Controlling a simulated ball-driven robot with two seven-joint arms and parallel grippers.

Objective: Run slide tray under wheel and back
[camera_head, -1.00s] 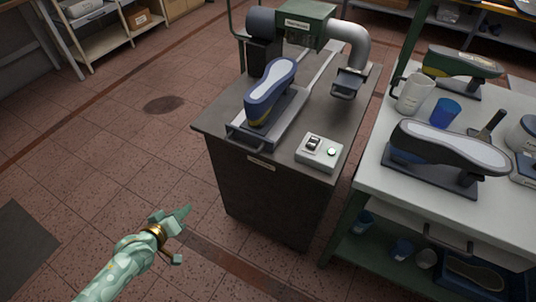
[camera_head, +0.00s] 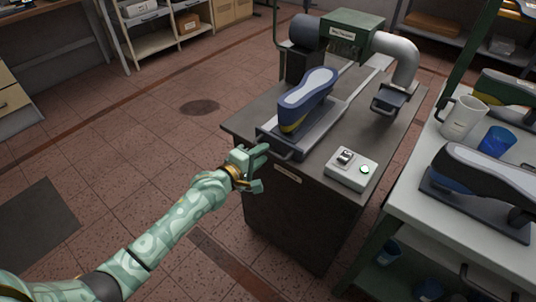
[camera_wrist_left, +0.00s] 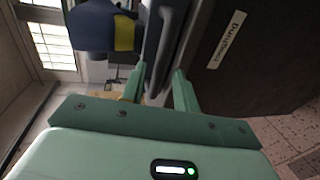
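The slide tray (camera_head: 327,128) is a grey flat tray on the machine bench, with a bar handle (camera_head: 283,154) at its near end. A blue, yellow-banded shoe last with a pale sole (camera_head: 308,92) lies on it, sole up. The tray also shows in the left wrist view (camera_wrist_left: 170,40). My left gripper (camera_head: 262,168) is open at the handle. In the left wrist view its fingers (camera_wrist_left: 160,80) stand apart, with the handle bar just ahead, roughly between them. I cannot tell if they touch. The wheel is not clearly visible at the green machine head (camera_head: 348,35). My right gripper is out of view.
The right-hand table holds a white jug (camera_head: 463,118), a blue cup (camera_head: 497,141) and another last. Floor on the left is clear.

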